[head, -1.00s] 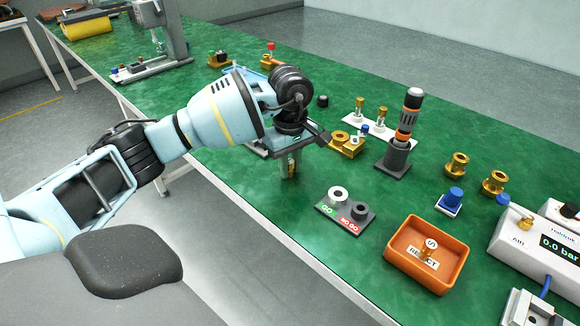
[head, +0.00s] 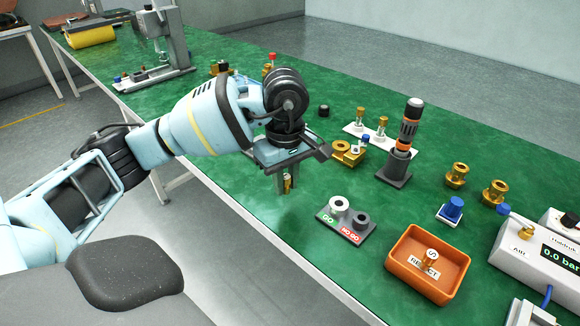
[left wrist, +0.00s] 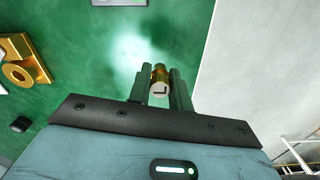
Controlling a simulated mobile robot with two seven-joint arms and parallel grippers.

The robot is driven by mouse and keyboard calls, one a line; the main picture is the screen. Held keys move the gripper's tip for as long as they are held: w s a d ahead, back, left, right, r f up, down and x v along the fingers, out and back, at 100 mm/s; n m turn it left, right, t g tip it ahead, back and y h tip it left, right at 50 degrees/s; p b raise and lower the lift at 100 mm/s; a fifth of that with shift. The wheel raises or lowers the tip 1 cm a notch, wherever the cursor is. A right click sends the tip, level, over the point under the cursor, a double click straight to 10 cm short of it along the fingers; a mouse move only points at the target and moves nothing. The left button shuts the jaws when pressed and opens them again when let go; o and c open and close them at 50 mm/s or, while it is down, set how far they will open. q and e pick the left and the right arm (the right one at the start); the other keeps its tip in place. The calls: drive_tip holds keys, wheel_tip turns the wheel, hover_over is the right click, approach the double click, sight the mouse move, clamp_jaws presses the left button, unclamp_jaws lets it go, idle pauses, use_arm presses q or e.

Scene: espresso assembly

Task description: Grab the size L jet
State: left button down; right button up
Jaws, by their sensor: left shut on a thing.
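My left gripper (head: 286,186) is shut on a small brass jet (head: 288,180), which hangs upright between its fingers over the green table. In the left wrist view the jet (left wrist: 160,80) sits between the fingertips. Its pale end face carries a dark mark that looks like an L, partly unclear. Whether its lower end touches the table I cannot tell. Two more brass jets stand on a white holder (head: 352,129). Another jet (head: 431,257), marked S, stands in the orange reject tray (head: 402,275). My right gripper is not in view.
The GO/NO-GO gauge block (head: 330,220) lies just right of the left gripper. Behind it stand a brass fitting (head: 343,150) and a dark, orange-banded tool in a stand (head: 396,168). Brass parts, a blue-capped piece (head: 453,208) and a pressure unit (head: 520,245) are farther right.

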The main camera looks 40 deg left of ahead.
use_arm(q)
drive_tip(key=s+d, duration=0.4)
drive_tip(key=s, duration=0.4)
drive_tip(key=shift+d+r, duration=0.35)
drive_tip(key=shift+r, duration=0.1)
